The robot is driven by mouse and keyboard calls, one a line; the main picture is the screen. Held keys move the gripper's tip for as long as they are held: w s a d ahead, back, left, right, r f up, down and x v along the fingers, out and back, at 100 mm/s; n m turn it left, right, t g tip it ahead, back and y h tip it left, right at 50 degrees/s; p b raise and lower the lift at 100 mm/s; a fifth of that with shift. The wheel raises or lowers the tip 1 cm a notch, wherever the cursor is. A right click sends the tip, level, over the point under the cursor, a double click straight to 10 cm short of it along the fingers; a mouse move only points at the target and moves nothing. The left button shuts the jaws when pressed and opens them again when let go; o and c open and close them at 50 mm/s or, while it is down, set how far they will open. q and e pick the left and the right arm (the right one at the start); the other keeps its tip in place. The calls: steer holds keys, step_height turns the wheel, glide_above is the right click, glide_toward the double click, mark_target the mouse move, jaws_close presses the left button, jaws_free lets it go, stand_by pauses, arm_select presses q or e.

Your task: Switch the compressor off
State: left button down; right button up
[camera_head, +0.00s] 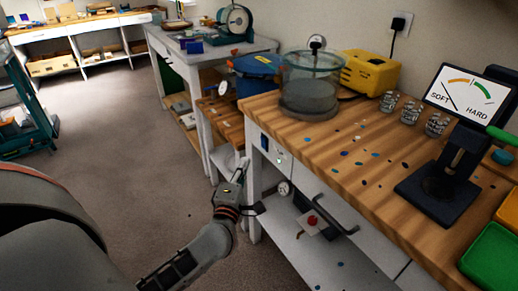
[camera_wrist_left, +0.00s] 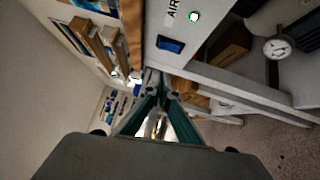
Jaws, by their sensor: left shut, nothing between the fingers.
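A blue rocker switch (camera_head: 264,142) sits on the white front panel of the near workbench, with a lit green lamp (camera_head: 279,155) beside it. In the left wrist view the switch (camera_wrist_left: 170,44) shows large, next to the lettering "AIR" and the glowing lamp (camera_wrist_left: 194,16). My left gripper (camera_head: 242,167) is shut and empty, just left of and below the switch, apart from it in the picture. In the left wrist view its fingertips (camera_wrist_left: 157,80) meet below the switch. I cannot make out the compressor body for certain. My right gripper is not in view.
The wooden bench top (camera_head: 345,150) carries a glass chamber (camera_head: 311,80), a yellow unit (camera_head: 371,72), small jars and a black stand (camera_head: 440,185). Below are a gauge (camera_head: 284,188) and a red knob (camera_head: 312,221). Carpet (camera_head: 120,180) is open to the left.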

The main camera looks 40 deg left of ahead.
mark_target(261, 140)
arm_select(q)
steer(key=w, duration=0.5)
steer(key=w+b, duration=0.1)
steer(key=w, duration=0.2)
steer(key=shift+w+a+r, duration=0.3)
steer(key=shift+r, duration=0.1)
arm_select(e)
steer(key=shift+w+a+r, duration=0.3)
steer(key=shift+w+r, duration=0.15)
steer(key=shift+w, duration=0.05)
